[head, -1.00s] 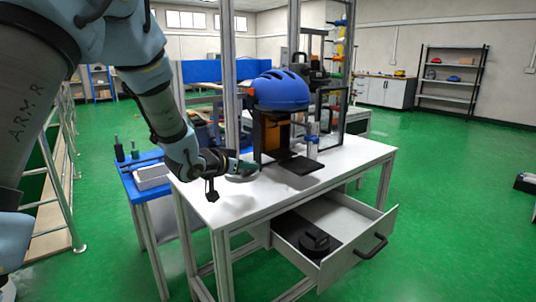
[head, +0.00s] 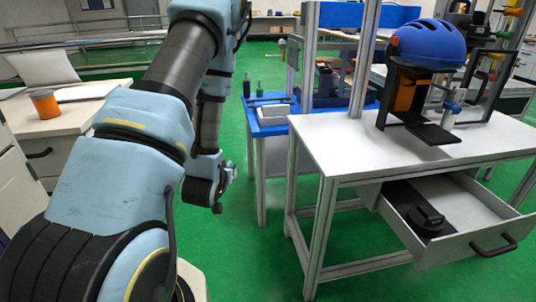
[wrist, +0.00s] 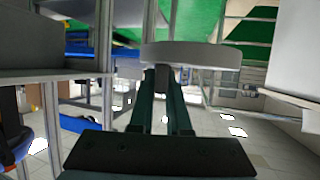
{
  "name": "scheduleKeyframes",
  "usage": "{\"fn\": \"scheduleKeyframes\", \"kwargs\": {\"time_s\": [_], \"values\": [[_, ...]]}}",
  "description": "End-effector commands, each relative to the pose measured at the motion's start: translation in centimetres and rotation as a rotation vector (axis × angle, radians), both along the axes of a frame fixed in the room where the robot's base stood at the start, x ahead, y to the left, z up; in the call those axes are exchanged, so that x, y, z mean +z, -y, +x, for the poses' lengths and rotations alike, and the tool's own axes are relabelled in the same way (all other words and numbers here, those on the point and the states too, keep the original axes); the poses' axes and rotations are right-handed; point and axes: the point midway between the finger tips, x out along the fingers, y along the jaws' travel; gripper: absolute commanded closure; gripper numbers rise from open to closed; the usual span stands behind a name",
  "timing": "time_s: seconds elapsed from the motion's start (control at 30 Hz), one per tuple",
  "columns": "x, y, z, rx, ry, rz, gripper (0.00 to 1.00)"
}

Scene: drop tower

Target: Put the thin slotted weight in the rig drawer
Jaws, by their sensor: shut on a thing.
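My gripper (wrist: 166,98) is shut on a pale grey disc, the thin slotted weight (wrist: 195,55), which shows nearly edge-on beyond the fingertips in the wrist view. Its slot cannot be made out. In the head view my gripper (head: 228,174) is left of the rig table, off its top and over open floor; the weight cannot be made out there. The rig drawer (head: 462,249) is pulled open under the table, right of my gripper and apart from it. A dark round weight (head: 428,216) lies in the drawer on a dark patch; the drawer's right part is bare.
The rig table (head: 350,145) carries the drop tower with a blue helmet (head: 428,44). A blue side table (head: 262,125) with tools and a grey box stands behind my gripper. A cabinet with an orange jar (head: 44,104) is at left. Green floor lies clear before the rig table.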

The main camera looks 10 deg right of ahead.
Motion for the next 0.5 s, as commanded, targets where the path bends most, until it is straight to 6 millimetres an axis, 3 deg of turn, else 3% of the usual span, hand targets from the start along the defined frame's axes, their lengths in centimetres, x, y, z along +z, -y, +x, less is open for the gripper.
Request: {"fn": "scheduleKeyframes", "kwargs": {"time_s": [0.03, 0.2, 0.5], "values": [[-0.9, -2.3, 0.6, 0.051, 0.0, 0.003, 1.0], [-3.2, -8.0, 1.8, 0.188, 0.002, 0.004, 1.0], [-5.9, -14.0, 2.8, 0.326, 0.0, 0.006, 1.0]]}}
